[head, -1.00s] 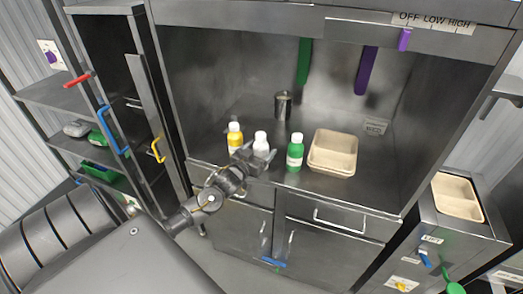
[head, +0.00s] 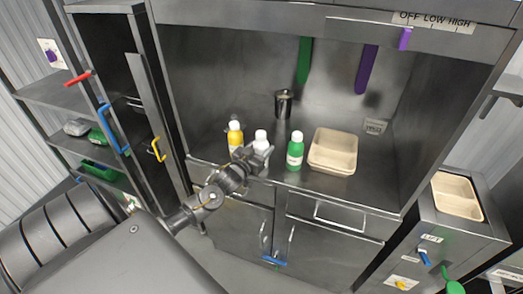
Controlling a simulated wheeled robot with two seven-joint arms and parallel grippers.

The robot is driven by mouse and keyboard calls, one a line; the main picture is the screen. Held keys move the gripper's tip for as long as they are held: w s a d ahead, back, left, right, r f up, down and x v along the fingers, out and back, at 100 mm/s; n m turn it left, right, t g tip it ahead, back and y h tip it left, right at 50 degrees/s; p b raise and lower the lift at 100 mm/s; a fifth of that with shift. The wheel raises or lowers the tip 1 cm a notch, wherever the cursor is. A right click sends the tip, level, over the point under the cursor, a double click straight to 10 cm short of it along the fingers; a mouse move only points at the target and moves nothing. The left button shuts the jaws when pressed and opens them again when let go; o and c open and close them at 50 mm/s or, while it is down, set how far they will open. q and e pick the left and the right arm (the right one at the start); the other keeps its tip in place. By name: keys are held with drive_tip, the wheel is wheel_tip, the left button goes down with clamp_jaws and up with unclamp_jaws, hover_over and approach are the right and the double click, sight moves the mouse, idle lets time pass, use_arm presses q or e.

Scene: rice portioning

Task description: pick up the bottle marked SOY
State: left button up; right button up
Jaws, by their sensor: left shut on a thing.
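Three bottles with white caps stand in a row on the steel counter: a yellow one (head: 235,140), a white one (head: 261,139) and a green one (head: 295,155). Their labels are too small to read, so I cannot tell which is marked SOY. My left gripper (head: 259,158) is at the front of the white bottle, shut on it, and hides its lower part. The white bottle looks upright; I cannot tell whether it is clear of the counter. My right gripper is not in view.
A beige two-part tray (head: 333,168) sits right of the green bottle. A dark metal cup (head: 283,106) stands behind the bottles. Green (head: 304,62) and purple (head: 367,70) utensils hang at the back. Another beige tray (head: 457,197) sits at the far right.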

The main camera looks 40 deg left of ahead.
use_arm(q)
drive_tip(key=shift+r, duration=0.6)
drive_tip(key=s+a+r+b, duration=0.3)
drive_tip(key=s+a+r, duration=0.6)
drive_tip(key=r, duration=0.3)
drive_tip(key=shift+s+a+b, duration=0.15)
drive_tip(key=shift+a+b, duration=0.25)
drive_tip(key=shift+a, duration=0.4)
